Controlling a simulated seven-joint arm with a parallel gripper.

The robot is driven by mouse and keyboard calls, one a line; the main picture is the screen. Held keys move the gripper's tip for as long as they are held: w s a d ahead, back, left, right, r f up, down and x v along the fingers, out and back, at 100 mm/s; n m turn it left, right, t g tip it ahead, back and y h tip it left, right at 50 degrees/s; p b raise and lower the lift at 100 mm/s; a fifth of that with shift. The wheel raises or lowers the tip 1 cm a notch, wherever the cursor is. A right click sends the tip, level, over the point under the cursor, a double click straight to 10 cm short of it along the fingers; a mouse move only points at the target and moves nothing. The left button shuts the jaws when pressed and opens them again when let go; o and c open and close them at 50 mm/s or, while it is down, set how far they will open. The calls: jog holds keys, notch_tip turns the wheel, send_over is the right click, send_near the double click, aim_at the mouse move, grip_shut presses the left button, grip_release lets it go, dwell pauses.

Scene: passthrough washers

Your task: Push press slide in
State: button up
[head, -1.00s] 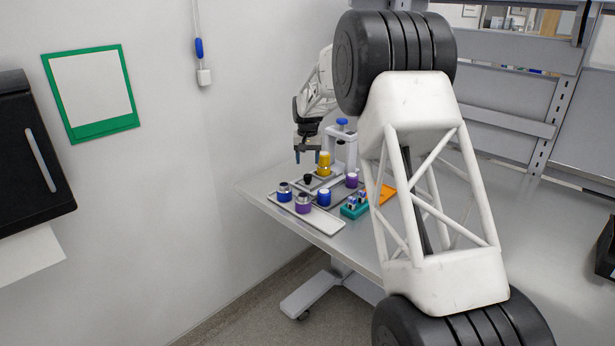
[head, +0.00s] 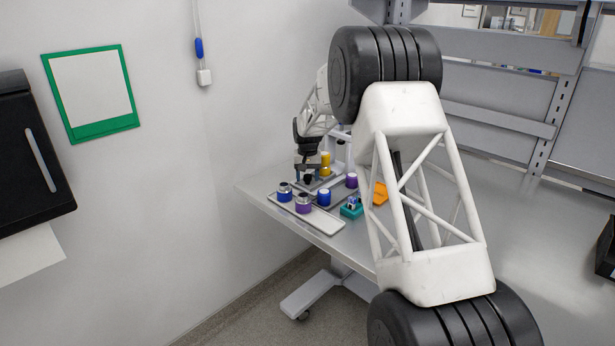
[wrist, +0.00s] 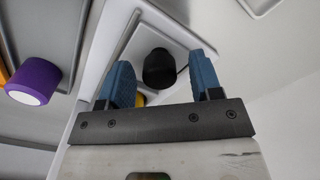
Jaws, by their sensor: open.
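The press (head: 343,152) is a pale frame at the back of the table, partly hidden by my arm. A yellow cylinder (head: 325,160) stands at it. A black knob (head: 308,179) sits in front on a pale slide plate; in the wrist view the knob (wrist: 159,69) stands on the plate (wrist: 188,42). My gripper (head: 307,171) is open, low over the plate. In the wrist view its blue fingers (wrist: 161,64) are on either side of the knob, with gaps visible. Whether they touch it cannot be told.
A tray (head: 322,223) at the front holds blue and purple washer stacks (head: 303,203). A blue cylinder (head: 323,197), a purple cylinder (head: 351,181), a teal holder (head: 351,210) and an orange piece (head: 380,194) stand to the right. The wall is close on the left.

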aim_at(327, 152)
jog(key=shift+c, duration=0.2)
grip_shut()
jog(key=w+d, duration=0.7)
jog(key=shift+w+d, duration=0.25)
jog(key=shift+d, duration=0.05)
jog(key=shift+o, duration=0.2)
grip_release()
jog(key=shift+r, duration=0.1)
jog(key=shift+r, duration=3.85)
